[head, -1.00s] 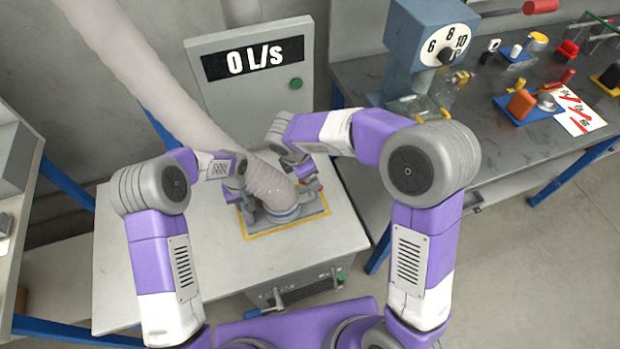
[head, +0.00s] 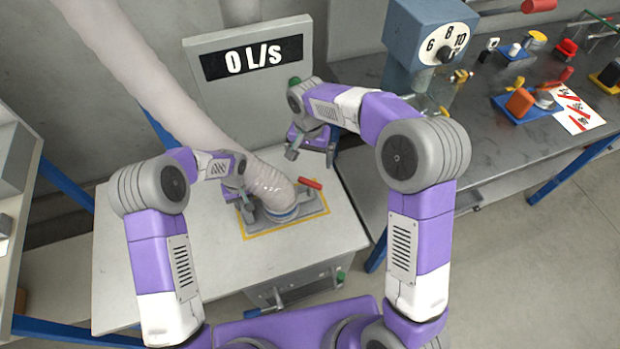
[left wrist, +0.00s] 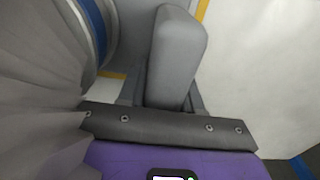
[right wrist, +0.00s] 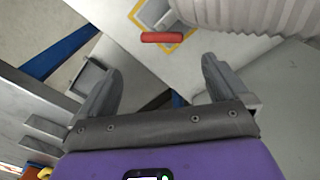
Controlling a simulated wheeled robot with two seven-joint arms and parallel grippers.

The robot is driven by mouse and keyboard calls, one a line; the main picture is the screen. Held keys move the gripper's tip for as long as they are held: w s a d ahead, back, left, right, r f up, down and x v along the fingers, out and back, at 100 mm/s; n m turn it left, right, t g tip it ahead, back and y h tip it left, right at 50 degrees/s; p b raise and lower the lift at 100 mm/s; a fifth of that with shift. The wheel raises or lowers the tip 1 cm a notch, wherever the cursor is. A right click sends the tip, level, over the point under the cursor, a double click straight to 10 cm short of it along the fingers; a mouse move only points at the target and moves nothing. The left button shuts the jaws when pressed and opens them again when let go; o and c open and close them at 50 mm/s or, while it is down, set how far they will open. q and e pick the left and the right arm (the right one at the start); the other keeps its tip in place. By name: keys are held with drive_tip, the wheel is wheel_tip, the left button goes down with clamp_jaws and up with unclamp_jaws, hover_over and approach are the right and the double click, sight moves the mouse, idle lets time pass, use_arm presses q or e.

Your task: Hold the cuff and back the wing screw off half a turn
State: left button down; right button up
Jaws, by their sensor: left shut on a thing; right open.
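The pale ribbed hose (head: 265,178) runs down to a cuff with a blue-edged ring (head: 284,215) on a grey base plate. The blue ring also shows in the left wrist view (left wrist: 93,25). My right gripper (head: 311,153) is open and empty, above and apart from the red handle.
The panel (head: 255,105) reading 0 L/s stands behind the pale table (head: 160,260). A yellow outline surrounds the base plate. The dark bench (head: 480,130) at the right bears a blue dial device (head: 428,45) and several small things. The table's left part is clear.

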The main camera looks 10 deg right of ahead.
sight(310, 181)
wheel_tip(310, 181, down, 12)
drive_tip(key=shift+w+r+m, duration=0.1)
drive_tip(key=shift+w+m, duration=0.05)
drive_tip(key=shift+m, duration=0.85)
drive_tip(key=c, duration=0.9)
drive_tip(key=shift+o, duration=0.2)
drive_tip(key=shift+n, duration=0.3)
